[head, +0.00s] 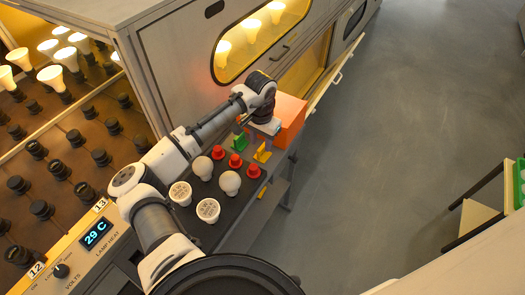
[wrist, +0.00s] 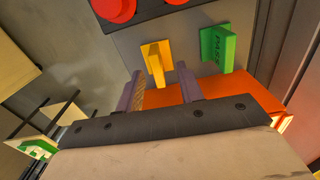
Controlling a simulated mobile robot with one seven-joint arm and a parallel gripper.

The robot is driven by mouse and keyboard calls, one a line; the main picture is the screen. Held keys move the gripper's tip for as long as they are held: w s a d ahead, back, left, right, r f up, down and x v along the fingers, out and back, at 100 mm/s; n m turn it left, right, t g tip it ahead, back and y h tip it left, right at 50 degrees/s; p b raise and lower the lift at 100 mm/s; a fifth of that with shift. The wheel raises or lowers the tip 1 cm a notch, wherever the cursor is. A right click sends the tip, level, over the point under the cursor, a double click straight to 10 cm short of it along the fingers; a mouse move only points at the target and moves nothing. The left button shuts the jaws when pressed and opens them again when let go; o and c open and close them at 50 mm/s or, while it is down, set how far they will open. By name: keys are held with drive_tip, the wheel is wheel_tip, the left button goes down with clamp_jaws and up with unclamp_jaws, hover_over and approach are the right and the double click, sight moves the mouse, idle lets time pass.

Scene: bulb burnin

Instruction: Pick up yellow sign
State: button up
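The yellow sign (wrist: 157,62) stands on the grey cart top in the wrist view, just beyond my fingertips. It also shows in the head view (head: 262,153), just below my gripper's end. My gripper (wrist: 160,83) is open and empty, with its two fingers apart and the yellow sign ahead of the gap between them. In the head view my gripper (head: 265,127) is over the cart beside the orange box, its fingers hard to make out. A green sign (wrist: 217,47) marked PASS stands to the right of the yellow one, and also shows in the head view (head: 240,142).
An orange box (head: 290,118) stands at the cart's far end, close under my gripper. White bulbs (head: 229,183) and red pieces (head: 253,171) sit on a dark tray. The lamp cabinet (head: 170,50) borders the left. Floor on the right is open.

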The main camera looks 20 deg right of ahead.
sight(263, 146)
drive_tip(key=f+p, duration=0.1)
drive_tip(key=f, duration=0.3)
drive_tip(key=shift+d+f, duration=0.1)
drive_tip(key=shift+d, duration=0.1)
drive_tip(key=shift+c, duration=0.5)
clamp_jaws()
